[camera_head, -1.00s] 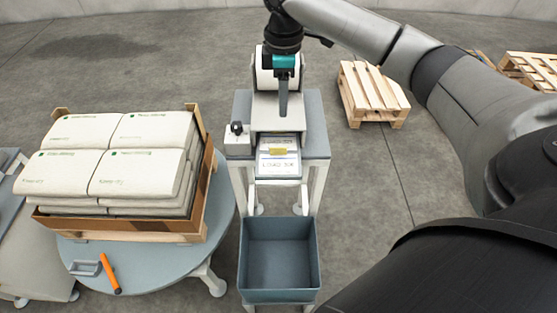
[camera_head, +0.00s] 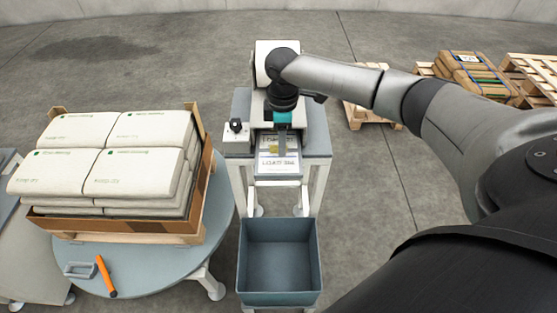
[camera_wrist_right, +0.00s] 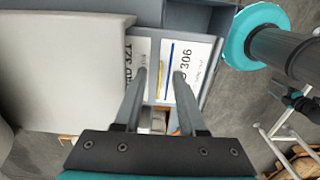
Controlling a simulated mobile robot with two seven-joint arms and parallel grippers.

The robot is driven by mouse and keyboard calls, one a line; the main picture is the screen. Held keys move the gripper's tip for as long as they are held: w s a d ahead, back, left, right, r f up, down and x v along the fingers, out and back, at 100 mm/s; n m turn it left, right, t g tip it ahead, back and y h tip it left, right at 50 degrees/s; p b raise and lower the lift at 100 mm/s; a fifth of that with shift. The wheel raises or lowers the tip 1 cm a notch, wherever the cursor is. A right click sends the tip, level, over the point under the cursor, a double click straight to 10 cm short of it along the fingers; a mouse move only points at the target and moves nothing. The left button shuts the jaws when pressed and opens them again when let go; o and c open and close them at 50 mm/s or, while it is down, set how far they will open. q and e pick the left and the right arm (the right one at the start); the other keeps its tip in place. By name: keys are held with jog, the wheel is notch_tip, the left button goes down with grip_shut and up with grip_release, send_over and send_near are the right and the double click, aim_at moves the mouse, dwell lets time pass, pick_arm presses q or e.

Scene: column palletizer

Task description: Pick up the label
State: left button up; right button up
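A white printed label (camera_head: 278,163) with dark lettering lies on the output tray of the printer (camera_head: 263,66). In the right wrist view, two printed white sheets show side by side, the right one (camera_wrist_right: 192,62) with a blue stripe and "306". A yellow strip lies between them. My right gripper (camera_head: 282,154) points down over the tray, and its fingers cover part of the label in the head view. In the right wrist view the gripper (camera_wrist_right: 159,74) is open, with a gap between its fingertips. I cannot tell whether the fingers touch the label. My left gripper does not show.
A blue-grey bin (camera_head: 240,262) stands in front of the printer stand. At left, white bags (camera_head: 62,172) fill a carton on a pallet over a round table (camera_head: 150,270), with an orange tool (camera_head: 106,276). Pallets (camera_head: 370,110) lie on the floor behind right.

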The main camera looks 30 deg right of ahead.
jog(key=shift+f, duration=0.3)
jog(key=shift+c, duration=0.3)
grip_shut()
